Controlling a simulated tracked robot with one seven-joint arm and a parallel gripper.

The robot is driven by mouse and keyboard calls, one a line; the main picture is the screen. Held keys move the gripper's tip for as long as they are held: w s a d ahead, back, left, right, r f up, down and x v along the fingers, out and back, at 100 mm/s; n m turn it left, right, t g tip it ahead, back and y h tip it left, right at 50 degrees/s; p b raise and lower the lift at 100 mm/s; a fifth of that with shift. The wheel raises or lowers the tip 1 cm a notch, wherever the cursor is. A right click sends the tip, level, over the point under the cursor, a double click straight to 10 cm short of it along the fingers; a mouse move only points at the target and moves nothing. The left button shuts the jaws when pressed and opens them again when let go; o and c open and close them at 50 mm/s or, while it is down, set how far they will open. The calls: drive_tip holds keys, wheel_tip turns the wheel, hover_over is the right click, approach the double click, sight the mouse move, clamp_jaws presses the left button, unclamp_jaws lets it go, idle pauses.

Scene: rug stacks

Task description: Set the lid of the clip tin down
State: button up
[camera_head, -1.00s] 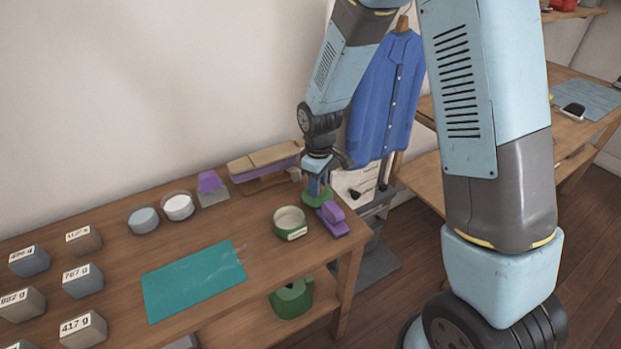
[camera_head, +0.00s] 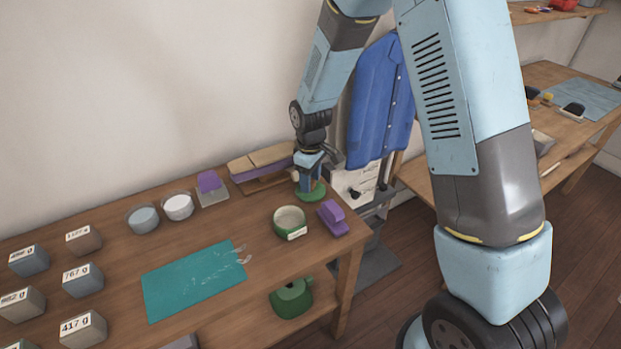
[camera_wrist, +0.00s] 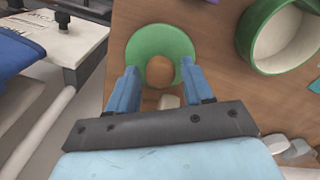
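The lid of the clip tin (camera_head: 309,195) is a green disc with a brown knob, lying apparently flat on the wooden bench near its back right corner. In the wrist view the lid (camera_wrist: 160,35) shows whole, its knob between my two fingers. My gripper (camera_wrist: 160,72) appears open around the knob, with a narrow gap on each side. In the head view my gripper (camera_head: 310,186) stands over the lid, pointing down. The green clip tin (camera_head: 290,233) stands uncovered in front of the lid; it also shows at the wrist view's right (camera_wrist: 248,35).
A purple stapler (camera_head: 333,218) lies right of the tin. A long purple and tan item (camera_head: 262,163) lies behind, left of my gripper. A teal mat (camera_head: 192,282), bowls (camera_head: 178,206) and labelled blocks (camera_head: 84,281) are further left. The bench edge is close on the right.

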drive_tip(key=shift+o, duration=0.5)
drive_tip(key=shift+r, duration=0.1)
wheel_tip(320, 180, up, 12)
drive_tip(key=s+d+r+m+t, duration=0.1)
drive_tip(key=s+d+r+m, duration=0.2)
drive_tip(key=d+r, duration=0.5)
drive_tip(key=s+d+r+m+t, duration=0.2)
drive_tip(key=s+d+r+m, duration=0.2)
drive_tip(key=s+d+r, duration=0.2)
drive_tip(key=s+d+r+m+t, duration=0.2)
drive_tip(key=s+d+r+m, duration=0.3)
drive_tip(key=s+d, duration=0.5)
drive_tip(key=s+r, duration=0.2)
drive_tip(key=s, duration=0.2)
drive_tip(key=shift+s+d+r+t, duration=0.2)
drive_tip(key=shift+s+d+t, duration=0.05)
drive_tip(key=shift+s+t, duration=0.05)
